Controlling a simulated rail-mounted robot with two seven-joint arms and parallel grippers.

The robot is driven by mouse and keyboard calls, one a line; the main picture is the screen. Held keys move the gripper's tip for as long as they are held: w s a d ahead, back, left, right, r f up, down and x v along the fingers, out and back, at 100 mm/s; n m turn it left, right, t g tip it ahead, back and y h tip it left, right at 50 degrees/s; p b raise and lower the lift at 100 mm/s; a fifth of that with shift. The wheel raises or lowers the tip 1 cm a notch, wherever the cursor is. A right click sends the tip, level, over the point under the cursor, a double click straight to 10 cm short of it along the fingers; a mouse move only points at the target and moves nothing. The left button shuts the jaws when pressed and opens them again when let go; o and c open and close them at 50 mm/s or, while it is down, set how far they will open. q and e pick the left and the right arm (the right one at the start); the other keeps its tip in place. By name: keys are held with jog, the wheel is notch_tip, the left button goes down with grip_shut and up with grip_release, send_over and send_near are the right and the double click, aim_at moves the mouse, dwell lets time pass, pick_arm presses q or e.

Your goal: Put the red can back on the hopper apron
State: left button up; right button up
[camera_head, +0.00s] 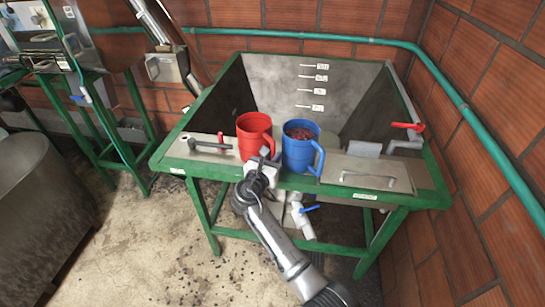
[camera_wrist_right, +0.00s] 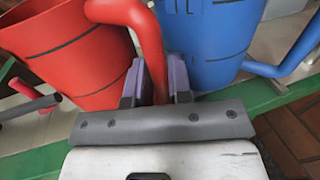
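The red can (camera_head: 254,134) is upright at the front middle of the hopper, over the front apron (camera_head: 205,150). The gripper hides part of its lower side, and I cannot tell whether its base touches the apron. In the right wrist view the red can (camera_wrist_right: 75,50) fills the upper left. My right gripper (camera_head: 266,160) is at its handle, and in the wrist view the purple fingers (camera_wrist_right: 160,85) close on either side of that handle. The blue can (camera_head: 299,148), filled with red cherries, stands just to the right with its handle to the right. My left gripper is out of view.
A metal plate with a bar handle (camera_head: 368,176) lies on the apron's right side, and a smaller handle (camera_head: 207,143) is on the left. A red-levered valve (camera_head: 408,126) is at the right rim. A blue-levered white pipe (camera_head: 302,217) hangs below the front edge.

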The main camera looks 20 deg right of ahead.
jog(key=o, duration=0.4)
jog(key=shift+c, duration=0.2)
jog(key=shift+r, duration=0.15)
jog(key=v, duration=1.2)
jog(key=shift+a+r, duration=0.1)
jog(key=shift+r, duration=0.05)
